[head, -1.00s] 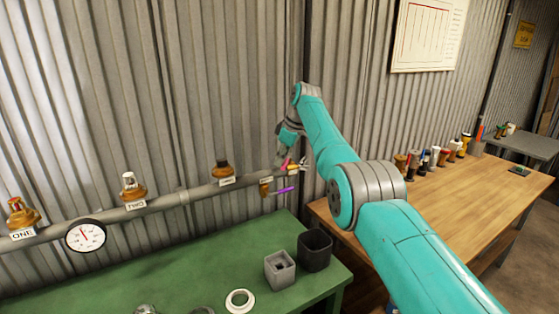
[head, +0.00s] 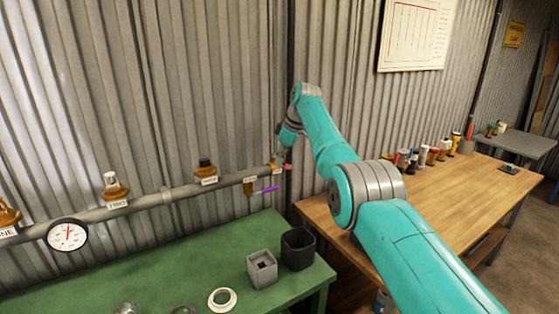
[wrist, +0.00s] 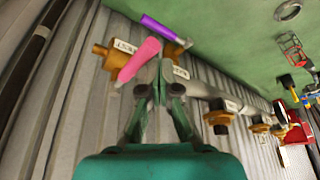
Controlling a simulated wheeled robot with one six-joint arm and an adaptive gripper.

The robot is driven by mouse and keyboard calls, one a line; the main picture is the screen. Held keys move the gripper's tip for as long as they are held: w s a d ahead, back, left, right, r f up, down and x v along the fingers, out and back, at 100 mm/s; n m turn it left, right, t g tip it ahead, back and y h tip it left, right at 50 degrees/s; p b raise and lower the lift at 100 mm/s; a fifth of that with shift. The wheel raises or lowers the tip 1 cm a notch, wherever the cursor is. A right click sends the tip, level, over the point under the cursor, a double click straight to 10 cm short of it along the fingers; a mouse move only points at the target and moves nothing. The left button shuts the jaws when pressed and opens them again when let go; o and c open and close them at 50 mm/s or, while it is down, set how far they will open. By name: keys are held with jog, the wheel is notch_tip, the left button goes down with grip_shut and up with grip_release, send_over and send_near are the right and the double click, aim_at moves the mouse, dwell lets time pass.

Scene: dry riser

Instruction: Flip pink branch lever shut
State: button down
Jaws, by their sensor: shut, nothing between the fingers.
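The pink lever (wrist: 138,60) sits on a brass branch valve at the right end of the wall pipe. In the wrist view it slants across the pipe; in the head view only a small pink part (head: 287,166) shows beside my gripper. A purple lever (wrist: 162,29) is on the neighbouring branch and also shows in the head view (head: 265,190). My gripper (wrist: 161,74) is shut and empty, its tips close beside the pink lever; I cannot tell whether they touch. My gripper (head: 281,158) hides much of the valve in the head view.
The grey pipe (head: 135,204) carries several brass outlets with labels and a round gauge (head: 67,235). A wooden table (head: 420,205) stands right.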

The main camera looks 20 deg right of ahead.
jog(key=shift+d, duration=0.55)
jog(key=shift+a, duration=0.1)
